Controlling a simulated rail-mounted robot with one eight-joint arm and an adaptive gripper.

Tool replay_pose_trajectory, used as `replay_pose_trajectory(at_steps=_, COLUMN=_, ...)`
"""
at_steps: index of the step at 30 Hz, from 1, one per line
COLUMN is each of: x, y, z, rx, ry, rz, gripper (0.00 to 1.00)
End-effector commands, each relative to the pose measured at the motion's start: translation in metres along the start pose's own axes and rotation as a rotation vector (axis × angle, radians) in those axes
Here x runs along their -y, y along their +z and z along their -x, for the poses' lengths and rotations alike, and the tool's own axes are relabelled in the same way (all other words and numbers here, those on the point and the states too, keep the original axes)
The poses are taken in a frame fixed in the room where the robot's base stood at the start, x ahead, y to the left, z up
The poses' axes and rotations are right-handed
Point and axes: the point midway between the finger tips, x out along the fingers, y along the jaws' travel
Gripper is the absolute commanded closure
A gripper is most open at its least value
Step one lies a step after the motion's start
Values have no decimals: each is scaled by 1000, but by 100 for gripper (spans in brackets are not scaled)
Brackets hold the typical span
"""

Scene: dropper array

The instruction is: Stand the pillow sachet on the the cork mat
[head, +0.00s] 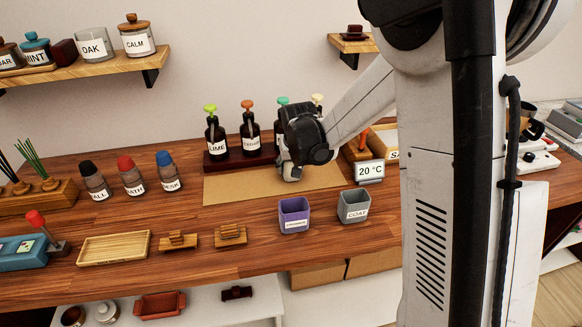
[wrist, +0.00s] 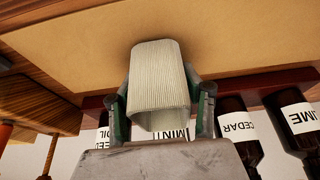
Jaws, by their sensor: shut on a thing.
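The pillow sachet (wrist: 157,82) is a cream, finely ribbed block in the wrist view. My gripper (wrist: 158,92) is shut on it, with a dark green finger on each side. Its far end is close to the tan cork mat (wrist: 80,45); I cannot tell whether they touch. In the head view the cork mat (head: 232,189) lies flat on the wooden counter, and my gripper (head: 291,174) is over its middle. There the sachet is mostly hidden by my gripper and cannot be made out clearly.
Pump bottles, including LIME (head: 215,137) and CEDAR (head: 249,132), stand on a dark rack behind the mat. A purple cup (head: 294,216) and a grey cup (head: 354,207) stand in front. A 20 °C display (head: 369,171) is at the right. The mat's left part is clear.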

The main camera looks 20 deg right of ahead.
Motion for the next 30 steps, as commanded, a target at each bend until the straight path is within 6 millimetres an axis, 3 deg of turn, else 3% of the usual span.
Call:
replay_pose_trajectory(at_steps=12, x=0, y=3, z=-7, rx=0, ry=0, rz=0, gripper=85)
replay_pose_trajectory(at_steps=13, x=0, y=3, z=-6, rx=0, ry=0, rz=0, gripper=55)
replay_pose_trajectory(at_steps=17, x=0, y=2, z=-6, rx=0, ry=0, rz=0, gripper=38)
replay_pose_trajectory(at_steps=30, x=0, y=1, z=4, rx=0, ry=0, rz=0, gripper=38)
